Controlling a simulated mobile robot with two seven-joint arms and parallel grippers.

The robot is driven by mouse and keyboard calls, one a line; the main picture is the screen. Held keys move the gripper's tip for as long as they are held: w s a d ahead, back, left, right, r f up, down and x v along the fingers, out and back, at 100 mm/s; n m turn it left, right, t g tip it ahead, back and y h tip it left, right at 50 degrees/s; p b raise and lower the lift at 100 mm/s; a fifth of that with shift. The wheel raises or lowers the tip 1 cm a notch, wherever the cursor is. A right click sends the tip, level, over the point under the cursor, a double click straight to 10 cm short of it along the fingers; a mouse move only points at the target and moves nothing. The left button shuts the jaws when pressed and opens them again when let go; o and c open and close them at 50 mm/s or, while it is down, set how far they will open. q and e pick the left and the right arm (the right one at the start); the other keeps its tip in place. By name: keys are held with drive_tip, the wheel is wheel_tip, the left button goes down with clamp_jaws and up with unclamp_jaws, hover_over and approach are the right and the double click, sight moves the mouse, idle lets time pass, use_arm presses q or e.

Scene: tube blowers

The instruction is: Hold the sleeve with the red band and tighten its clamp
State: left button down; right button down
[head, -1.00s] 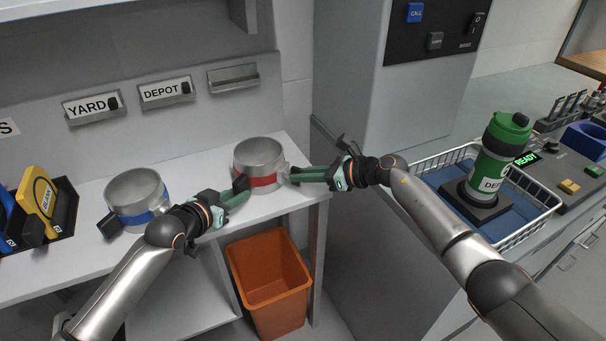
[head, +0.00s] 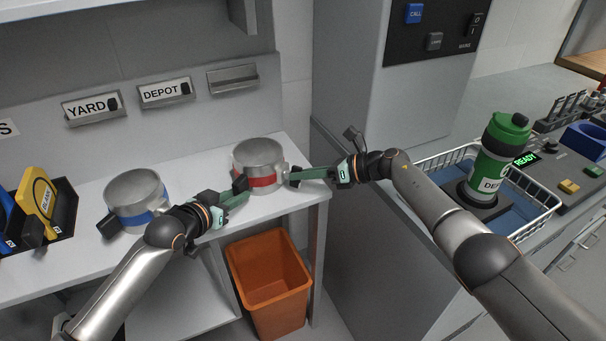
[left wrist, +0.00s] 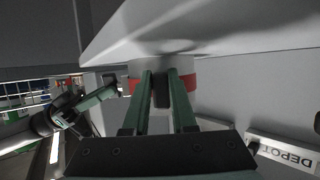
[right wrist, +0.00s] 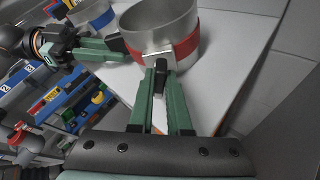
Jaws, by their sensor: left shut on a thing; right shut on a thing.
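The metal sleeve with the red band (head: 258,155) stands upright on the white shelf. It also shows in the right wrist view (right wrist: 150,22) and partly in the left wrist view (left wrist: 190,80). My left gripper (head: 238,188) is shut on its black handle (left wrist: 161,92), at the sleeve's front left. My right gripper (head: 295,175) is shut on the black clamp key (right wrist: 160,76), which sits at the metal lug (right wrist: 158,58) on the sleeve's right side. The clamp's tightness cannot be told.
A sleeve with a blue band (head: 137,190) stands left, close to my left arm. An orange bin (head: 268,280) is below the shelf edge. A green-capped tube (head: 490,160) stands in a wire basket (head: 535,222) at right. A grey cabinet (head: 375,100) rises behind my right arm.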

idle(0.4)
drive_tip(key=c, duration=0.9)
unclamp_jaws()
drive_tip(key=shift+o, duration=0.2)
drive_tip(key=shift+d, duration=0.15)
drive_tip(key=v, duration=1.1)
drive_tip(key=shift+d+r, duration=0.15)
drive_tip(key=shift+d, duration=0.2)
drive_tip(key=shift+s, duration=0.1)
